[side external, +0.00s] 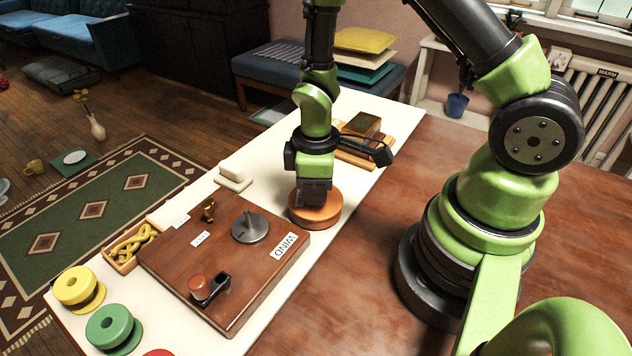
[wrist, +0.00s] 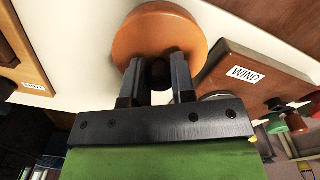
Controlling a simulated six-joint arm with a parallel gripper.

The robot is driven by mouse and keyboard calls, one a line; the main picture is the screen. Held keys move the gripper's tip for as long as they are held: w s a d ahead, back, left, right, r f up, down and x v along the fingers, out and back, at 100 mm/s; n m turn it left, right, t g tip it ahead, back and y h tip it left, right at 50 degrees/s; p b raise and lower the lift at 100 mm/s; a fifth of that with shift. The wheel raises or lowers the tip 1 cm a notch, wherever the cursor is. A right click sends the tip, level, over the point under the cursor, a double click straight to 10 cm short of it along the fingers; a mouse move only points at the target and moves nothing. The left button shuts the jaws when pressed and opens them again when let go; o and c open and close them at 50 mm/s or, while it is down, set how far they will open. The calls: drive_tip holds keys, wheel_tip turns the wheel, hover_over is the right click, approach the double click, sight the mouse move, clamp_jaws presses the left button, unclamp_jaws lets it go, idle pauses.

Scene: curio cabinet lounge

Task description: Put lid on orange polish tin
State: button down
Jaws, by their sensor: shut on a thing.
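A round orange-brown polish tin (side external: 317,212) stands on the cream runner, right of the brown board. My gripper (side external: 313,198) points straight down over its top. In the wrist view, the round orange top (wrist: 160,32) lies under my gripper (wrist: 158,78), with a small dark knob (wrist: 161,72) between the fingers. The fingers are shut on this knob, which looks like the lid's handle. The fingers hide part of the top. I cannot make out a seam or gap between lid and tin.
The brown board (side external: 240,235) with a WIND label, grey spindle and crank stands close left of the tin. A wooden tray with a box (side external: 362,125) is behind. Yellow (side external: 76,285) and green (side external: 112,325) spool-like pieces are front left. The table right of the tin is clear.

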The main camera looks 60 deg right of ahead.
drive_tip(key=c, duration=0.9)
unclamp_jaws()
drive_tip(key=shift+o, duration=0.2)
wheel_tip(320, 180, up, 10)
drive_tip(key=shift+f, duration=0.1)
wheel_tip(320, 180, up, 10)
drive_tip(key=m+t, duration=0.3)
drive_tip(key=m, duration=0.2)
hover_over(328, 207)
drive_tip(key=s+a+r+m+t+y, duration=0.1)
drive_tip(key=s+r+m+t+y, duration=0.1)
drive_tip(key=s+r+m+t, duration=0.2)
drive_tip(key=s+r+m, duration=0.1)
drive_tip(key=s+r, duration=0.1)
drive_tip(key=s, duration=0.1)
drive_tip(key=shift+s+a+r, duration=0.15)
drive_tip(key=shift+a+r, duration=0.15)
drive_tip(key=shift+r, duration=0.1)
